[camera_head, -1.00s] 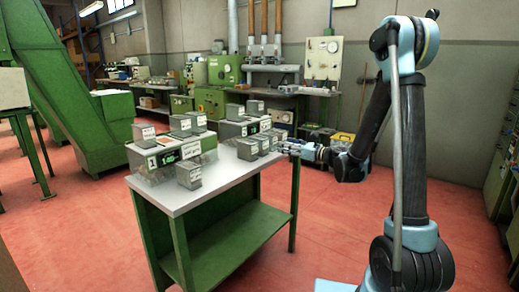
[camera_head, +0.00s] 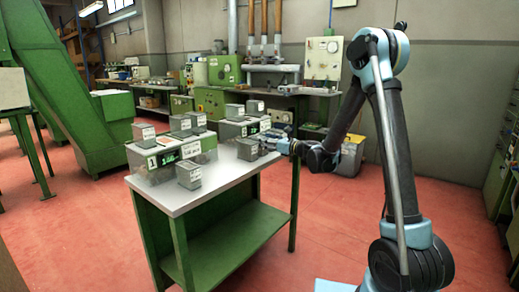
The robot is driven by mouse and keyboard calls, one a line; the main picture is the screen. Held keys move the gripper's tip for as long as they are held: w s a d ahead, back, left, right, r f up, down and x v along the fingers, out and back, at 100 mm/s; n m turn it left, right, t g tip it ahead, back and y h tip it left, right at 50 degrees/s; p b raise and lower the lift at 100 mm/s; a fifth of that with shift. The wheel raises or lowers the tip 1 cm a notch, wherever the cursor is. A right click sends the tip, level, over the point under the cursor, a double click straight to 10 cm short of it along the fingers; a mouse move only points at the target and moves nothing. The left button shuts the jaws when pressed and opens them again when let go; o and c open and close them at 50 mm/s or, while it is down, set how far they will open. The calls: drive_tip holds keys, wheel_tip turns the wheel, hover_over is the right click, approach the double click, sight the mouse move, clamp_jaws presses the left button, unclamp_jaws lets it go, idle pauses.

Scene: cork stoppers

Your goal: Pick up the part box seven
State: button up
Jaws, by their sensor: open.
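Several small grey part boxes with white labels stand on and around two larger grey-green units on the table (camera_head: 178,206). The labels are too small to read, so I cannot tell which is part box seven. One grey box (camera_head: 247,150) stands at the right end of the table. Another box (camera_head: 189,175) stands at the front. My gripper (camera_head: 267,148) is open, reaching in from the right at box height, close to the right-end box. The gripper partly hides things there, and I cannot tell whether it touches a box.
The left larger unit (camera_head: 155,173) and the right one (camera_head: 231,130) stand close behind the boxes. The table's front right is bare. Red floor (camera_head: 330,230) lies open to the right. Green machines and a workbench stand at the back.

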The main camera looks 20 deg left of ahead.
drive_tip(key=x, duration=0.4)
drive_tip(key=shift+a+f, duration=0.1)
drive_tip(key=shift+a, duration=0.15)
drive_tip(key=shift+c, duration=0.3)
drive_tip(key=c, duration=0.8)
